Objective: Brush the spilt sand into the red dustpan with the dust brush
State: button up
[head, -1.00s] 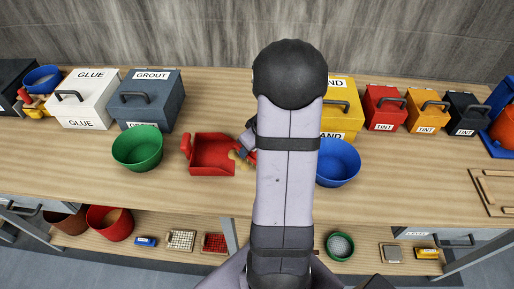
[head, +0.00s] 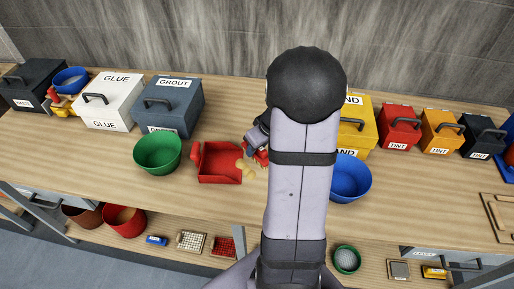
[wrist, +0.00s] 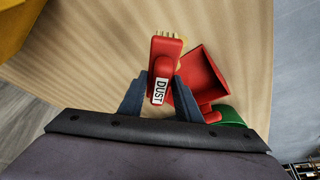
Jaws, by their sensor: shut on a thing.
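My gripper (wrist: 160,98) is shut on the red dust brush (wrist: 166,48), whose handle carries a DUST label. In the wrist view the brush sits between the two fingers, with pale bristles at its far end. The brush (head: 262,157) is partly hidden behind my arm in the head view. The red dustpan (head: 218,176) lies on the bench just left of the brush, and beside the brush in the wrist view (wrist: 206,72). A tan patch of spilt sand (head: 244,167) shows at the dustpan's right edge. I cannot tell whether the bristles touch the sand.
A green bowl (head: 157,155) stands left of the dustpan and a blue bowl (head: 351,180) right of my arm. Labelled boxes, including grout (head: 168,105) and yellow sand (head: 356,128), line the back. Bare bench lies in front of the dustpan.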

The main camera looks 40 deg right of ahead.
jog(key=shift+r+p, duration=0.45)
jog(key=shift+r, duration=0.5)
